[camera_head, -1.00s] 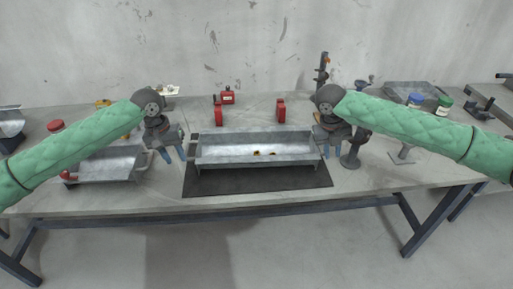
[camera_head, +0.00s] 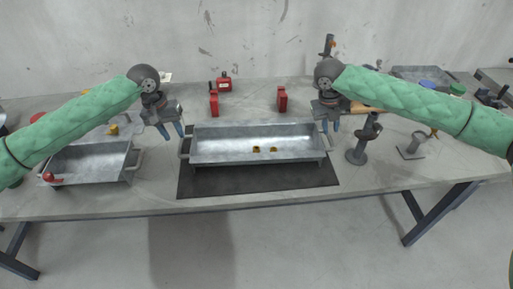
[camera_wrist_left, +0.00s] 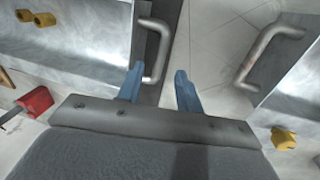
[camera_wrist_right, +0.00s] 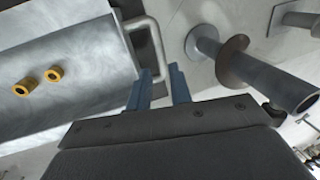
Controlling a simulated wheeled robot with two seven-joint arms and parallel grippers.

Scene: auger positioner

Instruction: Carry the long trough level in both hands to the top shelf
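The long grey metal trough (camera_head: 250,157) rests level on a dark mat (camera_head: 258,181) in the middle of the table, with a bar handle at each end. Two small brass-coloured pieces (camera_head: 265,149) lie in it. My left gripper (camera_head: 174,132) is open above the trough's left end; its handle (camera_wrist_left: 163,42) shows near the fingertips in the left wrist view. My right gripper (camera_head: 331,128) is open above the right end; in the right wrist view the handle (camera_wrist_right: 156,45) reaches between the fingertips. Both grippers are empty. No top shelf is in view.
A shorter tray (camera_head: 88,166) with a handle stands left of the trough. A grey post on a round base (camera_head: 362,146) stands close to my right gripper. Red blocks (camera_head: 214,104) and a red container (camera_head: 224,84) are behind the trough. The table front is clear.

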